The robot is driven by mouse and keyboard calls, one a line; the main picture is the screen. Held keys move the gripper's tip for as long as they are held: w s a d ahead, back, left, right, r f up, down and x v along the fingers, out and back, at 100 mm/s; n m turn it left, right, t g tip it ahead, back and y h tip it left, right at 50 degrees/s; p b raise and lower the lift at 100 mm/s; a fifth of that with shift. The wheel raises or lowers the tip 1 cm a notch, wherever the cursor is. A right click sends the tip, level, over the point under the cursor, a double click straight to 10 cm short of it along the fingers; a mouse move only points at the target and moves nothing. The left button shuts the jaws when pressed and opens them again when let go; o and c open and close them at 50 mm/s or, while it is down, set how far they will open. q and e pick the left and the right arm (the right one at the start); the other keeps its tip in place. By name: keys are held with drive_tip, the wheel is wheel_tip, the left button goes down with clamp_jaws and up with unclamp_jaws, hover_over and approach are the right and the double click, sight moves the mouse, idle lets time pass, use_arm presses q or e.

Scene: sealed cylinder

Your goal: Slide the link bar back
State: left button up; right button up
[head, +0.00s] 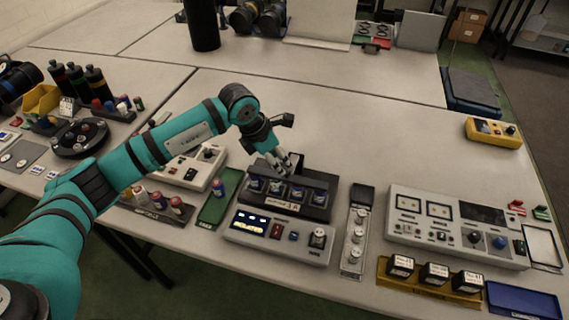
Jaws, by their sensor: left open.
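My left gripper (287,164) is open and points down at the back edge of a dark block (317,211) near the middle of the table. The block carries a row of several round blue-and-white pieces along its front and a small white label. A dark raised bar (318,180) runs behind these pieces; it looks like the link bar, but I cannot tell for sure. The fingertips are close to its left part; I cannot tell whether they touch it. My right gripper is not in view.
A grey panel with a lit display (262,227) stands in front of the block. A green tray (215,208) is on its left, and a strip with round knobs (356,240) and a wide control panel (455,262) are on its right.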

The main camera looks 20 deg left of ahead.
sight(286, 171)
use_arm(q)
drive_tip(key=x, duration=0.5)
drive_tip(key=shift+f+p, duration=0.1)
drive_tip(key=shift+p, duration=0.3)
clamp_jaws()
